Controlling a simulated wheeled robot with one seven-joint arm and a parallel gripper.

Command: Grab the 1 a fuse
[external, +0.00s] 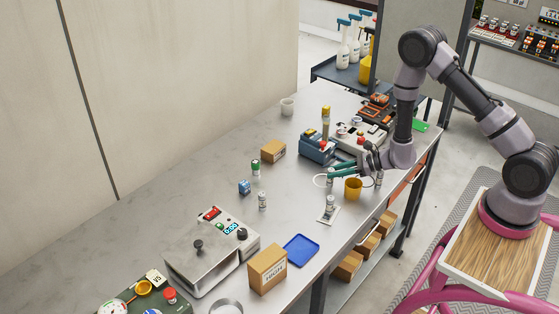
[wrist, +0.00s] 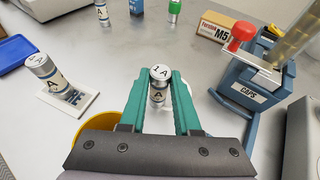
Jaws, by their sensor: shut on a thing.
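The 1 A fuse (wrist: 158,88), a small silver cylinder with a white top marked "1 A", stands upright between the teal fingers of my gripper (wrist: 161,84). My gripper is shut on it. In the external view my gripper (external: 335,172) reaches in from the right, low over the table, and partly hides the fuse. I cannot tell whether the fuse touches the table. A similar fuse (wrist: 42,72) stands on a white card (wrist: 72,97) to the left; its top marking is hard to read. Another similar fuse (external: 262,201) stands farther left on the table.
A yellow cup (external: 353,189) is close beside my gripper. The blue CAPS dispenser (wrist: 252,82) stands to the right in the wrist view, near a cardboard M5 box (wrist: 212,27).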

